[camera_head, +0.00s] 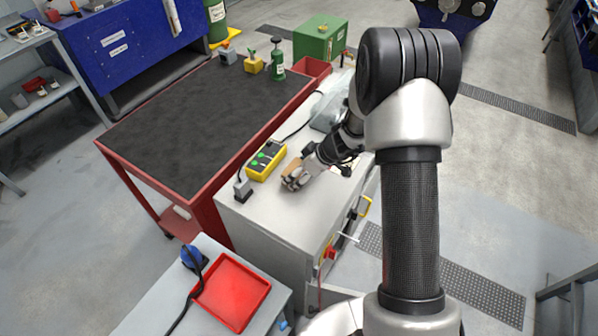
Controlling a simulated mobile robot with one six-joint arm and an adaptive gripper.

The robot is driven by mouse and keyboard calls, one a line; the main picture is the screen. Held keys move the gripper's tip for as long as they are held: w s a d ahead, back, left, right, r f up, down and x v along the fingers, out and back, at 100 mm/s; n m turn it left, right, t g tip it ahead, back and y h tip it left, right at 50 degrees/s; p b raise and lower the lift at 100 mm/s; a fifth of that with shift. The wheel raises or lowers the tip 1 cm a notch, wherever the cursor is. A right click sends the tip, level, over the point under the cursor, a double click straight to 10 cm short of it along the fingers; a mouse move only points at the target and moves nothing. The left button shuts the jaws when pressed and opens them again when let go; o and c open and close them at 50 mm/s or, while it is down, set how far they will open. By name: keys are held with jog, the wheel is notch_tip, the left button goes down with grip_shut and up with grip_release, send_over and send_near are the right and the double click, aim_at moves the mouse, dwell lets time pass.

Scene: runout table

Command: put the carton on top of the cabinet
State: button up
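My gripper (293,182) reaches in from the right, low over the cabinet top. A small tan piece, which looks like the carton (291,164), shows right at the gripper's fingers, above the cabinet top. The fingers and arm hide much of it. I cannot tell whether the fingers are closed on it or whether it touches the top.
A yellow control box (266,160) with green buttons and a small grey block (243,190) stand left on the cabinet top. A red-framed table (205,120) with a dark mat adjoins it. A red tray (232,291) lies in front. The cabinet top's near part is clear.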

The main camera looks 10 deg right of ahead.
jog(key=o, duration=1.2)
